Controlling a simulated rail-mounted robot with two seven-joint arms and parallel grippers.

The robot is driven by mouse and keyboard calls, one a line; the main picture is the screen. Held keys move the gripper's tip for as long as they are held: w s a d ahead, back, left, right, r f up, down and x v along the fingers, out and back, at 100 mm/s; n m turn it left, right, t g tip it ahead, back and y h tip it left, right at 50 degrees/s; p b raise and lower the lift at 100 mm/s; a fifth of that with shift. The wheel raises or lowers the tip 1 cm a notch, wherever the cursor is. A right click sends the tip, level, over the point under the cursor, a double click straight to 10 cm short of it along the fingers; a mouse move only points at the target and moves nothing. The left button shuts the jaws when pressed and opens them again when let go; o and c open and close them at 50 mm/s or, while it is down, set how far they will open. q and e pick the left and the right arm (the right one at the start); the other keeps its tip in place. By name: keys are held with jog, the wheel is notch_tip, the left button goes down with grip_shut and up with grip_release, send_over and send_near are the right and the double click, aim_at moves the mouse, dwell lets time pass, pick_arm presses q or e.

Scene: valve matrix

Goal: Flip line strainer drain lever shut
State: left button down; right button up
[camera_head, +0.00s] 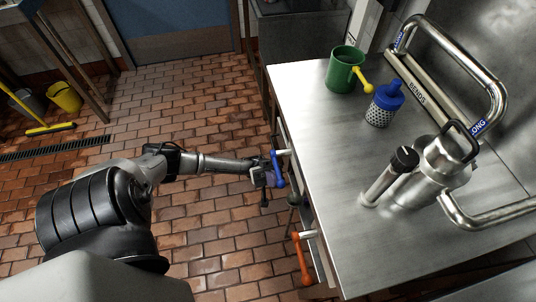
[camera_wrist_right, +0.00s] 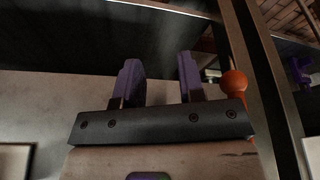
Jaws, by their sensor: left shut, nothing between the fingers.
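A blue lever (camera_head: 278,168) hangs on a pale stub at the bench's left side in the head view. An orange lever (camera_head: 302,258) hangs lower along the same side. Its orange knob also shows in the right wrist view (camera_wrist_right: 234,83). A small dark green knob (camera_head: 294,200) sits between them, partly hidden. I cannot tell which lever is the strainer drain lever. My left gripper (camera_head: 268,176) is shut and empty, close beside the blue lever; contact is unclear. My right gripper (camera_wrist_right: 160,82) has its purple fingers apart with nothing between them; the orange knob is to their right.
The steel bench top (camera_head: 325,165) holds a green mug-like vessel (camera_head: 343,70) with a yellow lever, a blue-topped perforated strainer (camera_head: 382,104) and a steel canister (camera_head: 432,172). Bent steel pipes (camera_head: 485,75) run along the right. The tiled floor (camera_head: 205,110) left of the bench is open.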

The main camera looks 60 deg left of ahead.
pick_arm(q)
jog(key=shift+r+m+g+p, duration=0.3)
jog(key=shift+r+m, duration=0.1)
jog(key=shift+r, duration=0.4)
jog(key=s+f+b, duration=0.1)
jog(key=f+b, duration=0.1)
jog(key=f, duration=0.5)
jog(key=s+f+n+t+b, duration=0.1)
jog(key=s+f+b, duration=0.1)
jog(key=f, duration=0.6)
jog(key=shift+a+b, duration=0.3)
jog(key=shift+b, duration=0.2)
jog(key=shift+f, duration=0.1)
